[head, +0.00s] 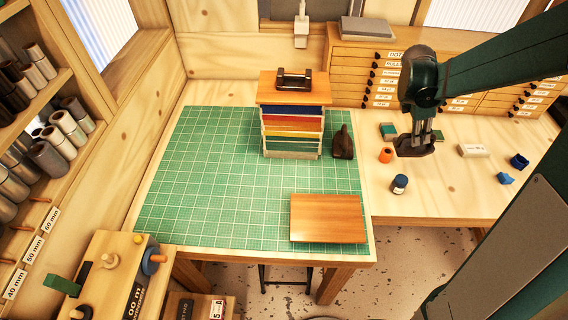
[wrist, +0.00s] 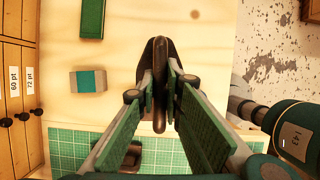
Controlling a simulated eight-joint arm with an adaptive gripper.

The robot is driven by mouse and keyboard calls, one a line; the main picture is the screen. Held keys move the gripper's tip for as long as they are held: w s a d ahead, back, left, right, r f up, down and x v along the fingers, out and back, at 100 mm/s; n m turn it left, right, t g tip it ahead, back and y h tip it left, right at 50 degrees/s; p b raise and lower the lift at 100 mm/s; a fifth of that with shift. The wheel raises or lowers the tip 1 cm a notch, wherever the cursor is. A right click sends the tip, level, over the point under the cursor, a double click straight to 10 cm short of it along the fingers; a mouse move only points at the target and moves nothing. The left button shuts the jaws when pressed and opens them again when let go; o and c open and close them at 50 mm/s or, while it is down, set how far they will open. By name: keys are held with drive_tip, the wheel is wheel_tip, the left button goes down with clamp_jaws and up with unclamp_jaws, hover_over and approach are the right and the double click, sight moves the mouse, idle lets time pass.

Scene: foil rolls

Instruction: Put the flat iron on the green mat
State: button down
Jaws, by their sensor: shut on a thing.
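My gripper (head: 424,136) is over the wooden bench top, right of the green mat. It is shut on the flat iron (head: 412,150), a dark iron with a pointed sole. In the wrist view the fingers (wrist: 160,90) close on the iron's narrow handle, and the iron (wrist: 158,48) points away from the palm. I cannot tell whether its sole touches the bench. The green mat (head: 190,190) with a white grid covers the left bench; its edge shows low in the wrist view (wrist: 65,150).
On the mat stand a stack of coloured drawers (head: 292,125), another dark iron-like object (head: 343,143) and a wooden board (head: 327,218). The mat's left and middle are clear.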

drive_tip(key=s+a+r, duration=0.2)
drive_tip(key=a, duration=0.8)
drive_tip(key=s+a+r+n, duration=0.1)
drive_tip(key=s+a, duration=0.1)
drive_tip(key=a, duration=0.8)
drive_tip(key=s+a+r, duration=0.2)
drive_tip(key=a, duration=0.8)
drive_tip(key=s+a+f+n+t+y+b, duration=0.1)
drive_tip(key=a+n, duration=0.4)
drive_tip(key=a, duration=1.3)
drive_tip(key=s+a+f+n+t+y+b, duration=0.2)
drive_tip(key=a+n, duration=0.4)
drive_tip(key=a, duration=1.1)
drive_tip(key=s+a+f+n+t+y+b, duration=0.1)
drive_tip(key=s+a+n, duration=0.4)
drive_tip(key=a, duration=1.3)
wheel_tip(320, 180, down, 3)
drive_tip(key=shift+s+a+r+n+y+b, duration=0.25)
drive_tip(key=shift+n+y+b, duration=0.2)
drive_tip(key=shift+n, duration=0.25)
drive_tip(key=shift+w+f, duration=0.1)
wheel_tip(320, 180, down, 6)
drive_tip(key=b, duration=0.2)
drive_tip(key=shift+f+b, duration=0.15)
drive_tip(key=shift+b, duration=0.25)
drive_tip(key=shift+f+b, duration=0.85)
drive_tip(key=shift+f, duration=1)
